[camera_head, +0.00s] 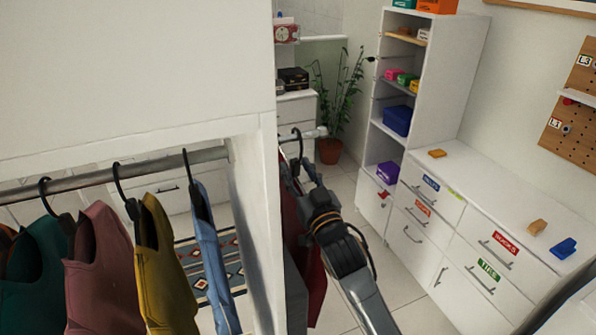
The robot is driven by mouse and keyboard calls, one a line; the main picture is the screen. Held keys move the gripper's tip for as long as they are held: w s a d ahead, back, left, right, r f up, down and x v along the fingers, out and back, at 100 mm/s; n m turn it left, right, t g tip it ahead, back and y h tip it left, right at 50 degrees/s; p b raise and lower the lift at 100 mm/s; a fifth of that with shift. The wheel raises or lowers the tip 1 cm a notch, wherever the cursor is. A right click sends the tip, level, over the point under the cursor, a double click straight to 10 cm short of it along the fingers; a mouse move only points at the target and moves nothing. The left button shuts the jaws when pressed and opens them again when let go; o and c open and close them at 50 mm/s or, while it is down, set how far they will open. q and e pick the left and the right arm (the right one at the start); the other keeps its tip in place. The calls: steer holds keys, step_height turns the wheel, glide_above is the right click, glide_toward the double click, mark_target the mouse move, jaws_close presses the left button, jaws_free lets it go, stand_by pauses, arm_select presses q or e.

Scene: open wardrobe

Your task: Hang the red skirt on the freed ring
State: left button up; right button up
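A dark red garment (314,283), which looks like the red skirt, hangs beside the right outer side of the wardrobe, partly hidden by my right arm. A black hanger hook (297,137) shows above it, at a short pale rod (312,134) on the wardrobe's side. I cannot make out a separate ring, or whether the hook rests on the rod. My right gripper (299,172) is just below the hook, at the hanger's neck. Its fingertips are small and dark, so I cannot tell whether they are shut on the hanger. My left gripper is not in view.
Inside the wardrobe, a metal rail (80,182) holds several garments, among them a mustard one (162,275) and a blue one (213,255). A white side panel (262,230) divides them from my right arm. Labelled drawers (470,245) and shelves stand at right.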

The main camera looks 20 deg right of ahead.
jaws_close()
steer(key=shift+r, duration=0.2)
steer(key=shift+r+p, duration=1.85)
steer(key=shift+p, duration=0.05)
